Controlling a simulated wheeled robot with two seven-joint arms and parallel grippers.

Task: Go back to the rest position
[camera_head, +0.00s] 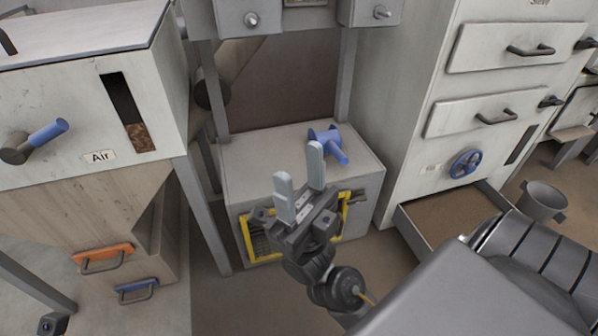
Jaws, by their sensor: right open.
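My right gripper (299,181) is in the middle of the head view, its two pale fingers pointing up and spread apart. It is open, with nothing between the fingers. It appears in front of a low grey cabinet (245,165) and covers part of the cabinet's front. A blue valve-like piece (328,143) is on top of this cabinet, just right of the fingers in the picture. The gripper looks apart from it. My left gripper is not clearly visible.
At left stands a bin labelled Air (70,130) with a blue-tipped handle (46,133). Below it are an orange handle (103,254) and a blue handle (137,290). At right, a drawer cabinet (410,75) has a blue wheel (465,164) and an open bottom tray (408,228). A bucket (541,201) stands beyond.

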